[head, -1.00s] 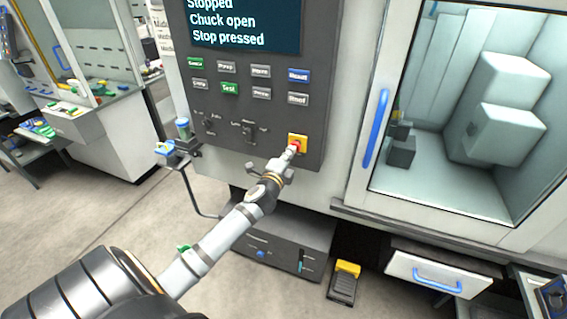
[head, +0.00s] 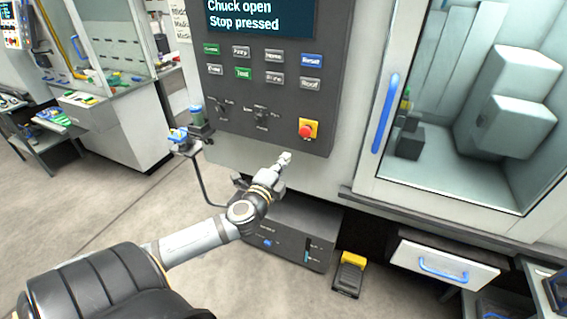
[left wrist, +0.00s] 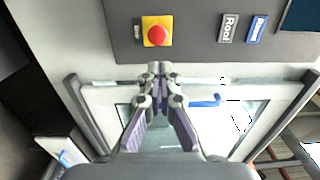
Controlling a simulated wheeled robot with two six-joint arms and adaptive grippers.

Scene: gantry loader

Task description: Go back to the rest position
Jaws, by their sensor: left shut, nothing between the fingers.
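My left gripper (head: 285,158) is shut and empty, just below the lower edge of the grey control panel (head: 290,98). It also shows in the left wrist view (left wrist: 160,68), fingertips together. The red stop button (head: 307,130) on its yellow plate is up and to the right of the fingertips, apart from them. In the left wrist view the red button (left wrist: 157,35) is above the fingertips with a gap between. The panel screen (head: 262,14) reads "Chuck open" and "Stop pressed". My right gripper is in neither view.
The machine's glass door with a blue handle (head: 385,112) is to the right. A grey box (head: 290,235), a yellow and black foot pedal (head: 349,274) and a drawer (head: 440,266) are low in front. A bottle holder (head: 197,125) sticks out left of the panel. The floor at left is open.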

